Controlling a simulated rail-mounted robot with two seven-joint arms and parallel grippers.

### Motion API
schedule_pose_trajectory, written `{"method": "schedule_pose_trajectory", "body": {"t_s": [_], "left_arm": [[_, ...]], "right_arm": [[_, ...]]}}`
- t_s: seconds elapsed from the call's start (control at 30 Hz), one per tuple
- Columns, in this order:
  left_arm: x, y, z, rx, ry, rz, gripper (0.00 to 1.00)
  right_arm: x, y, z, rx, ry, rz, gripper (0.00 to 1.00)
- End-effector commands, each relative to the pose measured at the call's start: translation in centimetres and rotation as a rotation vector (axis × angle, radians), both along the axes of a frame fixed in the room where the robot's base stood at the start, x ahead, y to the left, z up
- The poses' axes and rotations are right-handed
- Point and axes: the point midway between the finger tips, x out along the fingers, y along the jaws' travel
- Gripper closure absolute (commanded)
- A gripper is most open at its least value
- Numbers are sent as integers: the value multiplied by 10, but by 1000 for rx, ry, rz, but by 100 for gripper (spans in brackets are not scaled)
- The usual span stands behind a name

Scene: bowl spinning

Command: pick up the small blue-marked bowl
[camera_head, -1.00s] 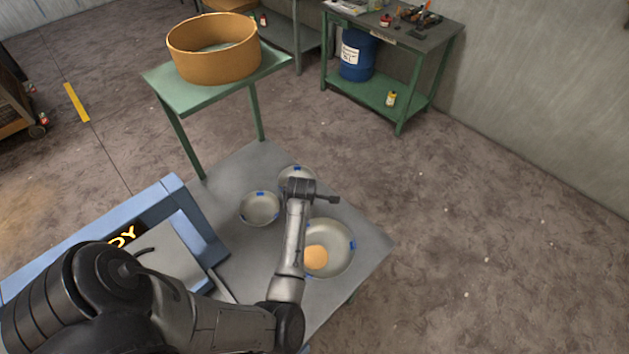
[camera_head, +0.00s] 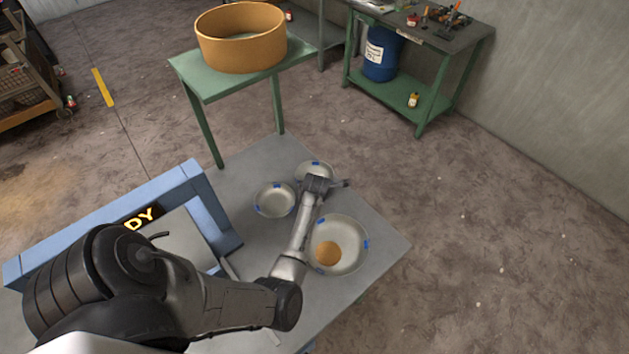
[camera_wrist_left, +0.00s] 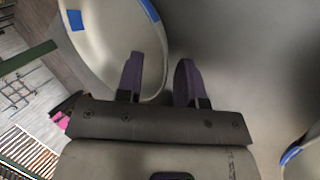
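Two small pale bowls with blue marks stand on the grey table: one at the left (camera_head: 272,203) and one at the back (camera_head: 313,167), partly hidden by my left gripper (camera_head: 325,185). In the left wrist view a blue-marked bowl (camera_wrist_left: 105,35) fills the upper left. My left gripper also shows there (camera_wrist_left: 161,82), its two dark fingers apart and empty. The left finger overlaps the bowl's inside and the right finger is beyond its rim. The rim appears between them; contact and height cannot be told. My right gripper is not in view.
A larger blue-marked bowl (camera_head: 351,232) holding a round orange-brown thing (camera_head: 327,252) stands beside my left forearm. A blue frame (camera_head: 80,222) with a lit sign is at the left. A green table (camera_head: 205,80) carries a large orange-brown tub (camera_head: 240,50). The grey table's right corner (camera_head: 390,245) is clear.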

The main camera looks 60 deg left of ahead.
Motion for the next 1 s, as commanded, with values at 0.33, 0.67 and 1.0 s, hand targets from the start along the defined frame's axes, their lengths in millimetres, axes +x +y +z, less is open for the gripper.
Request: {"method": "schedule_pose_trajectory", "body": {"t_s": [0.33, 0.67, 1.0], "left_arm": [[2, 4, -7, 0, -1, -1, 65], [2, 4, -7, 0, 0, 0, 93], [2, 4, -7, 0, 0, 0, 100]], "right_arm": [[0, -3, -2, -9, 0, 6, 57], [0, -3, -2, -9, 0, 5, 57], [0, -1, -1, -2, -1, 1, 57]]}}
